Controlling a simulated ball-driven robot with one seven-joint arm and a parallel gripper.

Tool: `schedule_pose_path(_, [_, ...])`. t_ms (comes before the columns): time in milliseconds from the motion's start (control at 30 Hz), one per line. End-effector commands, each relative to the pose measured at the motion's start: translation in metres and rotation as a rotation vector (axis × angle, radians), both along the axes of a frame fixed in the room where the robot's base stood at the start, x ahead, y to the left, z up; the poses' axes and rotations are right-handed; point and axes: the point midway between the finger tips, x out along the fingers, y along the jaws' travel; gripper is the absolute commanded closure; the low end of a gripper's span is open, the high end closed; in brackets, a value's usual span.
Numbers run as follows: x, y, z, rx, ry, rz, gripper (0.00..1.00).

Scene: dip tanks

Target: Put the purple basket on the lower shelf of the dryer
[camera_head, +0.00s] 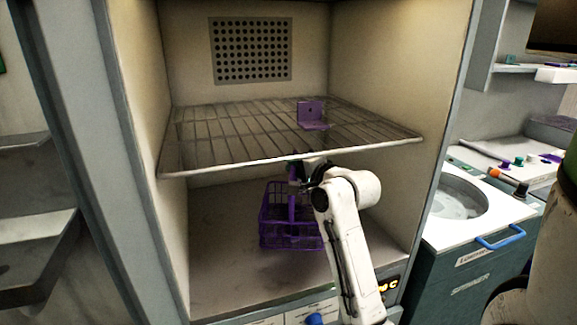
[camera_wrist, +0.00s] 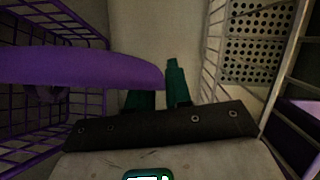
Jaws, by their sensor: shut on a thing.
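The purple basket (camera_head: 272,226) is inside the dryer, under the wire rack and over the solid lower shelf (camera_head: 225,275). It looks upright, with its tall handle pointing up. I cannot tell whether its base touches the shelf. My gripper (camera_head: 300,175) reaches in just below the rack's front edge and is shut on the basket's handle. In the wrist view the basket's mesh wall (camera_wrist: 85,100) fills the left side, and the purple handle runs across to my green fingertips (camera_wrist: 160,88). My wrist and forearm hide the basket's right part.
The wire rack (camera_head: 240,140) is close above my gripper and carries a purple bracket-like piece (camera_head: 312,117). The dryer's side walls stand left and right. The lower shelf is bare left of the basket. A round-basin unit (camera_head: 460,200) with a blue handle stands outside, right.

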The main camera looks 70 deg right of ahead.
Motion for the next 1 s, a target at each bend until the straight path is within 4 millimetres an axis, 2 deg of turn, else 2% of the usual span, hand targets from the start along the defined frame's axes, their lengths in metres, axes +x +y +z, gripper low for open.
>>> schedule_pose_path(300, [-0.004, 0.001, 0.0, -0.001, -0.001, -0.002, 1.0])
schedule_pose_path(333, [-0.004, 0.001, -0.003, 0.004, 0.003, -0.001, 0.79])
schedule_pose_path(600, [-0.004, 0.001, -0.002, 0.003, 0.001, -0.002, 0.56])
schedule_pose_path(867, [-0.005, 0.002, -0.002, 0.003, 0.001, -0.002, 0.56])
schedule_pose_path(1000, [-0.017, 0.009, 0.0, 0.003, -0.001, -0.004, 0.56])
